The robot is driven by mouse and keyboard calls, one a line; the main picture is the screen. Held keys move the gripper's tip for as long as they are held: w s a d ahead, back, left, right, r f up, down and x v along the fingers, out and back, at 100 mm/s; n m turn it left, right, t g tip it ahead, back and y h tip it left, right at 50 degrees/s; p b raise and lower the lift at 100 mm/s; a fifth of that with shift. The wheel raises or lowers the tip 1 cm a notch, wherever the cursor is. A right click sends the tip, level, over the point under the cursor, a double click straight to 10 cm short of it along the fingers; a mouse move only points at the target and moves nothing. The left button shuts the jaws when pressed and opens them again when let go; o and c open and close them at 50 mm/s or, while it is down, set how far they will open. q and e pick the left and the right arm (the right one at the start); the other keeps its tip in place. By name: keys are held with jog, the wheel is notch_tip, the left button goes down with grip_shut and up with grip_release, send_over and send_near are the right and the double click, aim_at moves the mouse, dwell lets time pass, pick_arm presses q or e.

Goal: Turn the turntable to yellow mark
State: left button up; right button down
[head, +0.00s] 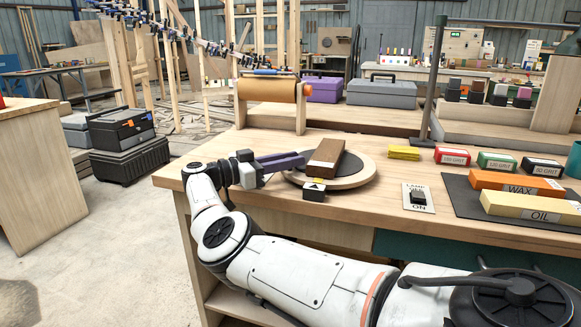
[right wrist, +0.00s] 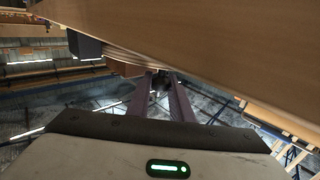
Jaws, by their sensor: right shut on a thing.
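The turntable (head: 358,180) is a round pale wooden disc near the left end of the workbench. A brown wooden block (head: 325,158) lies across its top. A small black block with a pale pointer and a yellow patch (head: 314,191) sits at the turntable's front edge. My right gripper (head: 302,161) reaches in from the left, its purple fingers shut at the turntable's left rim. In the right wrist view, the fingertips (right wrist: 162,78) close on a small dark part by the turntable's layered edge (right wrist: 125,66); its exact shape is unclear. My left gripper is not in view.
The workbench (head: 385,225) holds a lamp switch plate (head: 418,198), a yellow block (head: 404,153), grit boxes (head: 453,156), and wax (head: 515,182) and oil (head: 530,206) blocks to the right. A paper roll (head: 268,88) stands behind. Open floor lies left.

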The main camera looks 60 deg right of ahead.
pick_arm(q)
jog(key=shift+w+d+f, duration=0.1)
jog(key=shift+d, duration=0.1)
pick_arm(e)
jog(key=shift+s+d+r, duration=0.1)
jog(key=shift+d, duration=0.1)
jog(key=c, duration=1.8)
grip_release()
jog(key=shift+c, duration=0.2)
jog(key=shift+a, duration=0.1)
